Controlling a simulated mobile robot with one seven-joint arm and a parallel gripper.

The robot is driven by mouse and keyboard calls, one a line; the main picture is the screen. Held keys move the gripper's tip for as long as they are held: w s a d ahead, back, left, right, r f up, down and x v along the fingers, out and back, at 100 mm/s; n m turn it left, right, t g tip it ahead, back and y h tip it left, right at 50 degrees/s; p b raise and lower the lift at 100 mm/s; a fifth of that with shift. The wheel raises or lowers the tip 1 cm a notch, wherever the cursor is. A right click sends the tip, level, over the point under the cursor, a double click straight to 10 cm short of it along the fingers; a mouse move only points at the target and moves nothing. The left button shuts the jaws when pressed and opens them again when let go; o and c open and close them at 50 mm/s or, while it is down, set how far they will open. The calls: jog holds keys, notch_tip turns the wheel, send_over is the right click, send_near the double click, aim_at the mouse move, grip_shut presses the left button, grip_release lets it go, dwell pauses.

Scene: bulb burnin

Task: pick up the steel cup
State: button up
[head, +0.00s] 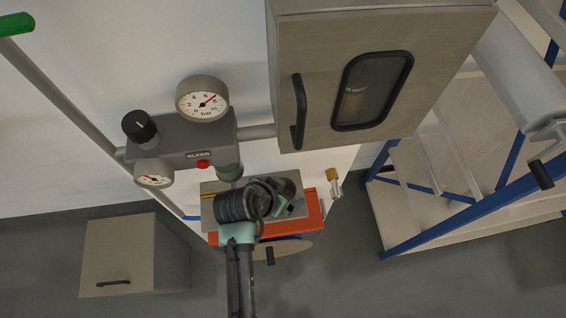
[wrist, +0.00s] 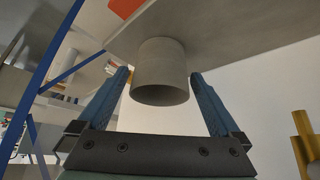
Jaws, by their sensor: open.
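The steel cup (wrist: 160,72) is a plain grey cylinder in the upper middle of the wrist view. Its rim and dark opening face down in that picture, and its other end meets a grey surface (wrist: 230,30). My gripper (wrist: 160,78) is open, with one blue finger on each side of the cup. A narrow gap shows between each fingertip and the cup wall in the picture; the depth is hard to judge. In the head view my gripper (head: 284,200) is over a small grey-topped orange stand, and I cannot make out the cup there.
A grey gauge block (head: 185,143) with dials stands close behind my gripper. A grey cabinet (head: 335,25) with a window overhangs at upper right. A brass fitting (head: 332,178) is right of the orange stand (head: 312,212). A blue-framed rack (head: 440,225) is at right.

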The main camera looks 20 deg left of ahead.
jog(key=c, duration=1.2)
jog(key=shift+s+r, duration=0.1)
jog(key=shift+c, duration=0.2)
